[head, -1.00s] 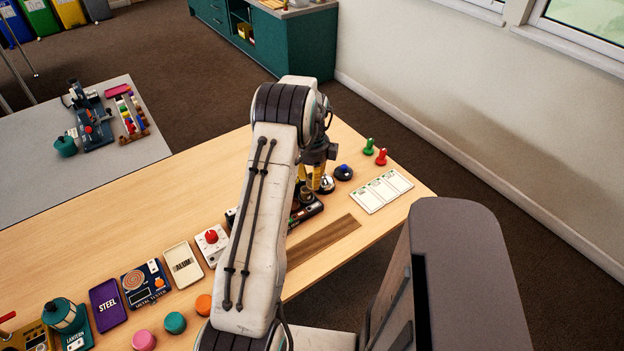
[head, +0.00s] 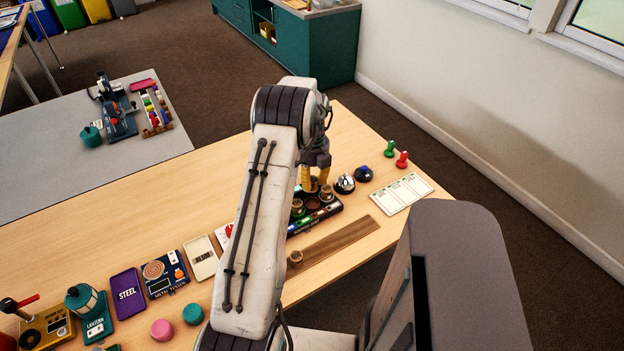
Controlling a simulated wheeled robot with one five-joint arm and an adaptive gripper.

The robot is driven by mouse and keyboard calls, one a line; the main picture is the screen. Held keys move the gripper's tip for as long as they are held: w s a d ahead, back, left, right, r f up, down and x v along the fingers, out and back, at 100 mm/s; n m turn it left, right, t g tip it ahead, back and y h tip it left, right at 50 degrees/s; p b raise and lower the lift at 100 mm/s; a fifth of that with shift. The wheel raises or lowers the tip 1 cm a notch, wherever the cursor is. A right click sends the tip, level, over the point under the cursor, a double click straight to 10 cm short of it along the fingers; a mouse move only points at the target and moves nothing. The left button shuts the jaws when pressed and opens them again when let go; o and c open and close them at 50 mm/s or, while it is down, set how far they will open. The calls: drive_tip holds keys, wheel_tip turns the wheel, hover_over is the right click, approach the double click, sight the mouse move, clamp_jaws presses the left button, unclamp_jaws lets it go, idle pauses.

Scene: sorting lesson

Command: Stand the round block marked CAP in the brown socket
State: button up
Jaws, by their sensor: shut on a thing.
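My gripper (head: 315,184), with yellow fingers, points down over a black tray-like unit (head: 332,212) at the table's right part, partly behind my arm. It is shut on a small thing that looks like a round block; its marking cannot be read. Brownish round blocks or sockets show in the black unit, one at its left (head: 297,206) and one by the fingers (head: 326,193). A dark brown round spot (head: 313,204) between them may be the brown socket. I cannot read CAP anywhere.
A silver bell-like dome (head: 345,183), a blue-topped button (head: 364,174), and green and red pegs (head: 402,159) stand right of the unit. A white card panel (head: 402,194) lies near the right edge. The dark strip (head: 345,241) holds clear room in front.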

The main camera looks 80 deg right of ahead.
sight(312, 178)
drive_tip(key=shift+f, duration=0.15)
drive_tip(key=shift+f+b, duration=1.05)
drive_tip(key=shift+f, duration=1.65)
drive_tip(key=shift+f+b, duration=0.55)
drive_tip(key=shift+b, duration=0.15)
drive_tip(key=o, duration=0.5)
drive_tip(key=shift+o, duration=0.2)
drive_tip(key=shift+d+r+p, duration=0.15)
drive_tip(key=shift+r+p, duration=3.2)
drive_tip(key=shift+r, duration=2.15)
drive_tip(key=shift+r, duration=0.15)
